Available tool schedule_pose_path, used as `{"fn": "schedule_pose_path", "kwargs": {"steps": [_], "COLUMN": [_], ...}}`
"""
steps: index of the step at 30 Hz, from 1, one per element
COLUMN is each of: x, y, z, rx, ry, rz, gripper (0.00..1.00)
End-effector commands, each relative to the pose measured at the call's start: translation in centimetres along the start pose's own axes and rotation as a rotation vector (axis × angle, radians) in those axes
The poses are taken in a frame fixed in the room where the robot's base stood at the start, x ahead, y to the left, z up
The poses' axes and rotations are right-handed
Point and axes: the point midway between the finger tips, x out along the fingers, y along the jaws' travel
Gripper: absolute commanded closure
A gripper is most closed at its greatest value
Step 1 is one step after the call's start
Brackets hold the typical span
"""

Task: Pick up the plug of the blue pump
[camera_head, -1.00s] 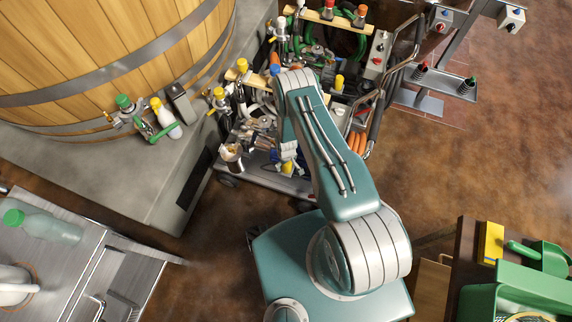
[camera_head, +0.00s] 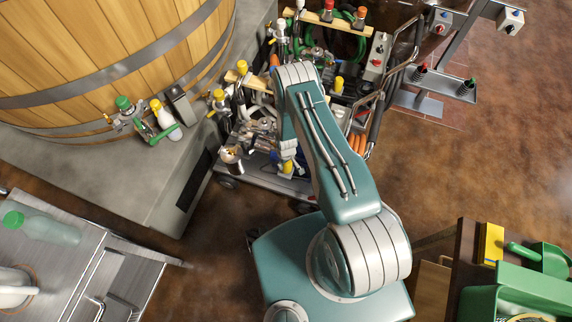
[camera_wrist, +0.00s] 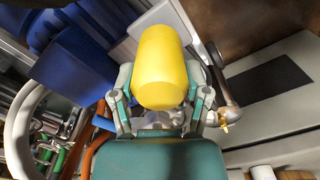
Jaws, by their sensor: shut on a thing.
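In the wrist view a yellow plug (camera_wrist: 163,68), a rounded cylinder, stands between the two fingers of my gripper (camera_wrist: 161,100). The fingers are closed against its sides near the lower end. The blue pump body (camera_wrist: 75,62) shows beside it at the upper left. In the head view my gripper (camera_head: 288,150) hangs over the front of the cart, and a yellow piece (camera_head: 287,167) shows just below it. My arm hides much of the pump area there.
The cart (camera_head: 262,178) is crowded with valves, hoses and fittings close around my gripper. A wooden vat (camera_head: 110,60) on a stone plinth stands at the left. A steel table (camera_head: 90,250) is at the lower left. Brown floor (camera_head: 480,160) is free at the right.

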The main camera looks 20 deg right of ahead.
Motion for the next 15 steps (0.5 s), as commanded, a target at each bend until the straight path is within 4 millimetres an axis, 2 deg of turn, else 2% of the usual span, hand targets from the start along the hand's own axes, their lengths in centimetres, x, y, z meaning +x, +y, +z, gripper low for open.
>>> {"fn": "schedule_pose_path", "kwargs": {"steps": [1,8,11,15], "x": [-1.0,-5.2,-7.3,-8.7], "y": [0.0,-3.3,-5.0,-8.4], "z": [-0.1,1.5,2.4,4.0], "rx": [0.000,-0.005,-0.005,-0.007], "ry": [0.002,0.001,0.001,-0.001], "rz": [0.001,0.000,0.000,0.000], "gripper": [0.96,0.96,0.96,0.96]}}
